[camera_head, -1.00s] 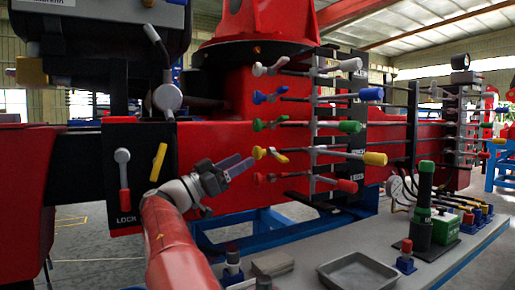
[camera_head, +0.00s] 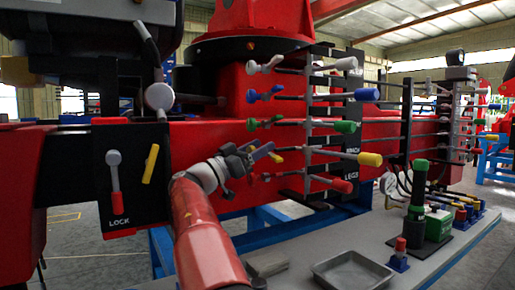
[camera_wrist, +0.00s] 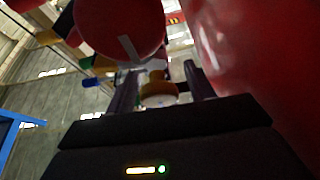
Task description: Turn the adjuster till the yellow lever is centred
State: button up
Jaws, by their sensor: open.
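The yellow lever (camera_head: 368,159) sticks out to the right from the valve bank, between the green and red levers. On the bank's left side, the small yellow adjuster (camera_head: 276,157) is on the same row, partly hidden by my fingers. My gripper (camera_head: 262,150) is open, with its fingertips at or just short of this adjuster. In the wrist view, a yellow-brown round knob (camera_wrist: 158,90) shows between my two fingers; contact cannot be told. A big red rounded knob with a pale stripe (camera_wrist: 120,28) fills the top of that view.
White, blue and green adjusters (camera_head: 262,124) sit above my gripper, and a red one (camera_head: 258,177) just below. A black LOCK panel with a yellow handle (camera_head: 151,163) is at left. A bench with a metal tray (camera_head: 352,271) lies below right.

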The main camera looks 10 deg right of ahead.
jog(key=c, duration=0.9)
jog(key=shift+c, duration=0.2)
